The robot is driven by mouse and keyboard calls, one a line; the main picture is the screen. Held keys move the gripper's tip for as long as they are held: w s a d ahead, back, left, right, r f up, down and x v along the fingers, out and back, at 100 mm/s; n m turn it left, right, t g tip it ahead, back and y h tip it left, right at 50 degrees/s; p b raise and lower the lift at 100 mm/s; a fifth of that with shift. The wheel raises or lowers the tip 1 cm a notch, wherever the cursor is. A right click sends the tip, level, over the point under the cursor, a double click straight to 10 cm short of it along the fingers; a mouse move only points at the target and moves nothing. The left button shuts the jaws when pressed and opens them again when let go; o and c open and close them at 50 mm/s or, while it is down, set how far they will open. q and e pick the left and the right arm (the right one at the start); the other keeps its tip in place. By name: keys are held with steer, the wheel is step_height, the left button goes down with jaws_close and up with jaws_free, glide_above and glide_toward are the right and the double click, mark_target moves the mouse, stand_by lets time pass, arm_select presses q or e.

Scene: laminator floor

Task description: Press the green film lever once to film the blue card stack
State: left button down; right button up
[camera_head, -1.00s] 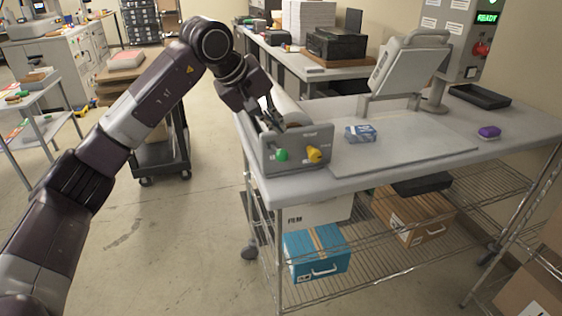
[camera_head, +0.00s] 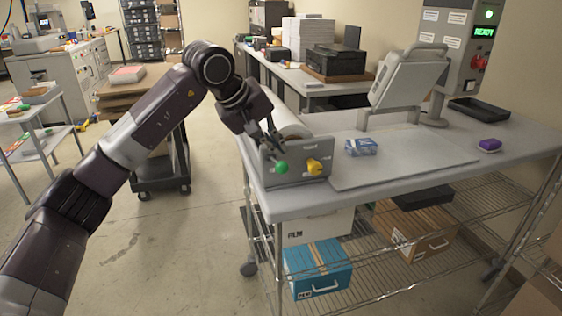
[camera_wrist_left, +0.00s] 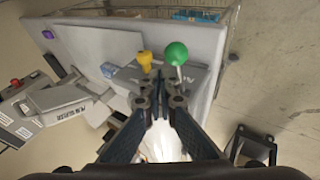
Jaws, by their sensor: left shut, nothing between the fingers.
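The green lever also shows in the left wrist view (camera_wrist_left: 176,54), just beyond my fingertips. My left gripper (camera_head: 271,146) is shut and empty, just above and behind the green knob; I cannot tell whether it touches the box. It also shows in the left wrist view (camera_wrist_left: 160,92). The blue card stack (camera_head: 361,147) lies on the table right of the laminator. My right gripper is not in view.
A grey mat (camera_head: 405,160) lies on the table (camera_head: 480,168). A tilted grey panel on a stand (camera_head: 408,82) rises behind it. A purple block (camera_head: 489,145) and a black tray (camera_head: 480,108) lie to the right. A white film roll (camera_head: 288,122) is behind the lever box.

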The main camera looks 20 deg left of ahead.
mark_target(278, 163)
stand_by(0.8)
arm_select(q)
steer(key=shift+s+f+b, duration=0.1)
steer(key=shift+f+b, duration=0.2)
steer(key=shift+f, duration=0.1)
steer(key=shift+d+f, duration=0.1)
steer(key=shift+s+d+f+b, duration=0.1)
steer(key=shift+s+f+b, duration=0.05)
steer(key=shift+f+b, duration=0.35)
steer(key=shift+s+d+f+b, duration=0.1)
steer(key=shift+s+f+b, duration=0.05)
steer(key=shift+f+b, duration=0.35)
stand_by(1.0)
steer(key=shift+r, duration=0.1)
stand_by(0.5)
steer(key=shift+w+a+r+p, duration=0.15)
steer(key=shift+w+r+p, duration=0.05)
steer(key=shift+r+p, duration=0.55)
steer(key=shift+w+a+r+p, duration=0.15)
steer(key=shift+w+r+p, duration=0.05)
steer(key=shift+r+p, duration=0.55)
steer(key=r+p, duration=0.3)
steer(key=w+r+p, duration=0.1)
steer(key=shift+a+r, duration=0.3)
steer(key=shift+a, duration=0.05)
